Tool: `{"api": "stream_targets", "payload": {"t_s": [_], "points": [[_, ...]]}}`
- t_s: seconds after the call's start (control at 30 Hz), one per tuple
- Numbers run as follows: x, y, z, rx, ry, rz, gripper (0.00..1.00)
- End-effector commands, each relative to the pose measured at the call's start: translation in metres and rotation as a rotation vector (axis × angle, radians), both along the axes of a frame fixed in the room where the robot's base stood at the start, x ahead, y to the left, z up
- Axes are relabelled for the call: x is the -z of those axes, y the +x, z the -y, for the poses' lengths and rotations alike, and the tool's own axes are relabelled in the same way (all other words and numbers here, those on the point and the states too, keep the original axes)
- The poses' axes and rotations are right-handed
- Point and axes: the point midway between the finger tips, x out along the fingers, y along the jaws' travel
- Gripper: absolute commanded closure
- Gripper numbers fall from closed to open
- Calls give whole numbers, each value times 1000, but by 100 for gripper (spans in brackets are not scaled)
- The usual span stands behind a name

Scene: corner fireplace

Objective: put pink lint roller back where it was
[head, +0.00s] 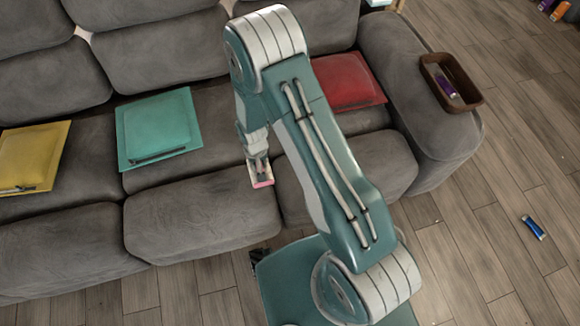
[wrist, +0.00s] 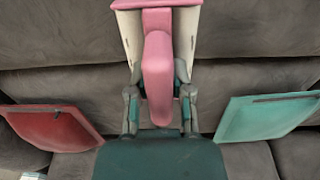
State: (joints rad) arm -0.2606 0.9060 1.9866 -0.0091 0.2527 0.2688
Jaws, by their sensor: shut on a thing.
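The pink lint roller (wrist: 157,85) is between the fingers of my gripper (wrist: 160,100), with its pink handle toward the wrist camera and its whitish roll (wrist: 128,35) beyond. In the head view the lint roller (head: 262,180) hangs from my gripper (head: 257,164), which points down in front of the grey sofa seat. My gripper is shut on the roller's handle. The roller looks held clear of the seat, but the exact gap cannot be told.
A teal cushion (head: 158,127), a yellow cushion (head: 30,157) and a red cushion (head: 347,82) lie on the sofa. A brown tray (head: 432,72) with a purple item (head: 446,86) sits on the right armrest. A blue tube (head: 533,228) lies on the wooden floor.

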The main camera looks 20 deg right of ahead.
Motion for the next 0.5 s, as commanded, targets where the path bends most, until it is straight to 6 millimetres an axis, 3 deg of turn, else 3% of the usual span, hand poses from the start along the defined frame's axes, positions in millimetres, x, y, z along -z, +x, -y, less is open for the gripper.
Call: {"api": "stream_targets", "payload": {"t_s": [0.07,0.17,0.5], "points": [[0,-5,-10,-1,0,1,100],[5,-2,-4,5,0,0,100],[37,31,59,7,0,0,100]]}}
